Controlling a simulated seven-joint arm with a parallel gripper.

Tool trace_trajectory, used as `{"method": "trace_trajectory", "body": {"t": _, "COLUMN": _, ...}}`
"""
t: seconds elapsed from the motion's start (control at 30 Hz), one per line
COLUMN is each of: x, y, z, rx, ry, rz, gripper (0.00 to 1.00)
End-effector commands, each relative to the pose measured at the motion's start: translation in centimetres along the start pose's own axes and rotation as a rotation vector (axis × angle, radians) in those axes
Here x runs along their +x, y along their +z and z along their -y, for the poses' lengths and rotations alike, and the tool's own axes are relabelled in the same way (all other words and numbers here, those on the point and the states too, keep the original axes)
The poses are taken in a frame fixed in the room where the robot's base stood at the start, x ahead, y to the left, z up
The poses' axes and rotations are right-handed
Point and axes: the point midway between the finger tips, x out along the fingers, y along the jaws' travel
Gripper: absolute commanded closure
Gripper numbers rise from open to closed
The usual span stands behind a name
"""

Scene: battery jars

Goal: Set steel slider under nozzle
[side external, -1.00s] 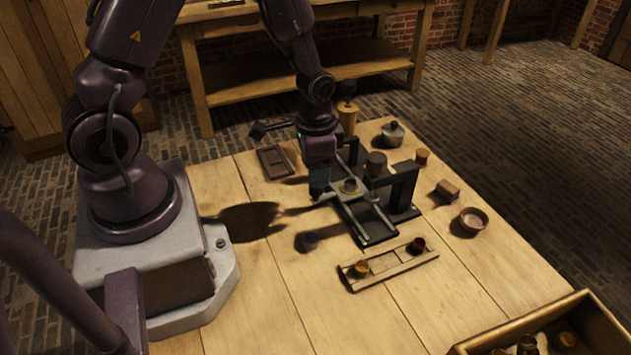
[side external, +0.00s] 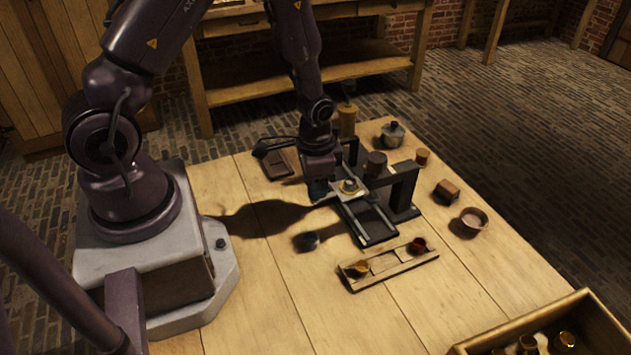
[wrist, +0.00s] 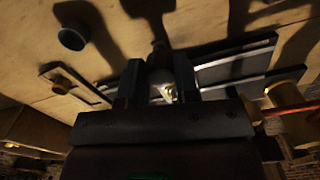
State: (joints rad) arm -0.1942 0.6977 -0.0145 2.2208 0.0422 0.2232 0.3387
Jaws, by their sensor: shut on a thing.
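The steel slider (side external: 336,196) is a pale plate on the rails of a dark frame (side external: 381,239), at the frame's left and rear part. A small jar with a yellowish rim (side external: 349,187) stands on it. My gripper (side external: 318,198) is at the slider's left edge, shut on the slider; the grip itself is dark and partly hidden. In the wrist view my fingers (wrist: 159,78) close around a pale part, with a yellowish piece just beyond. The dark nozzle (side external: 377,160) sits on the frame's crossbar, right of and behind the slider's jar.
A wooden rack (side external: 392,263) with two small jars lies in front of the frame. A dark round object (side external: 307,241) is left of it. A crate (side external: 590,318) holds several jars.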

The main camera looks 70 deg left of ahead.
Motion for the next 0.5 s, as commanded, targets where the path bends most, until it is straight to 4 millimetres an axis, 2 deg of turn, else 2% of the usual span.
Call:
{"method": "trace_trajectory", "body": {"t": 0.13, "x": 0.0, "y": 0.2, "z": 1.3, "rx": -0.005, "ry": 0.000, "rz": 0.000, "gripper": 1.00}}
{"method": "trace_trajectory", "body": {"t": 0.4, "x": 0.0, "y": 1.2, "z": 6.7, "rx": -0.007, "ry": -0.001, "rz": -0.002, "gripper": 1.00}}
{"method": "trace_trajectory", "body": {"t": 0.5, "x": 0.0, "y": 1.5, "z": 7.9, "rx": -0.004, "ry": -0.001, "rz": -0.002, "gripper": 1.00}}
